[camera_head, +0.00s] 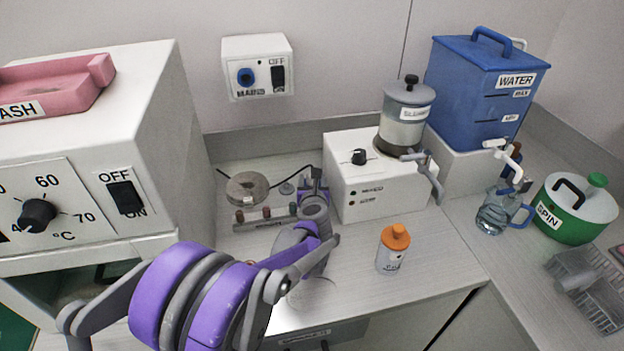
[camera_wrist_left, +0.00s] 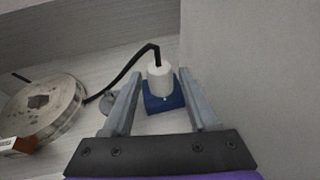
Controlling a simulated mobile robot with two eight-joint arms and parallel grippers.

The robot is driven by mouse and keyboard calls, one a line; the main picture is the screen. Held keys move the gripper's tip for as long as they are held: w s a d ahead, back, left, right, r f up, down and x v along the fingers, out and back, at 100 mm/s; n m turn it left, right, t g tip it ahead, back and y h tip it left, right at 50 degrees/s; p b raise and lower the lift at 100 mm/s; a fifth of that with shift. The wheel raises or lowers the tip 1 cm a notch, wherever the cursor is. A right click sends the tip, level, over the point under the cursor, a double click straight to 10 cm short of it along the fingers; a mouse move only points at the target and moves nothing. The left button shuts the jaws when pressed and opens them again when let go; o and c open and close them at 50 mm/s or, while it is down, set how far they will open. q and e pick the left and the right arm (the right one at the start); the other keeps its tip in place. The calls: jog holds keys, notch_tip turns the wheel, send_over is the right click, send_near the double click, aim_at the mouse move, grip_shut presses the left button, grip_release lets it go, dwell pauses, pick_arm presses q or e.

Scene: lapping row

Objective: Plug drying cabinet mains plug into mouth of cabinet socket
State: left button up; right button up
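The mains plug (camera_wrist_left: 160,80) is a white cylinder with a black cable (camera_wrist_left: 122,70) leaving its top. In the head view my left gripper (camera_head: 314,186) is low at the back of the bench, left of the white machine; the plug is mostly hidden there. The wall box (camera_head: 258,67), with an OFF switch, carries a blue round socket mouth (camera_head: 246,77). My right gripper is not in view.
A metal disc (camera_head: 247,188) and a rack (camera_head: 265,218) lie left of my gripper. The white machine (camera_head: 375,185) stands close on its right. An orange-capped bottle (camera_head: 392,252) stands in front. The large cabinet (camera_head: 120,160) fills the left.

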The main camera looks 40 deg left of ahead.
pick_arm(q)
grip_shut()
jog(key=shift+r, duration=0.1)
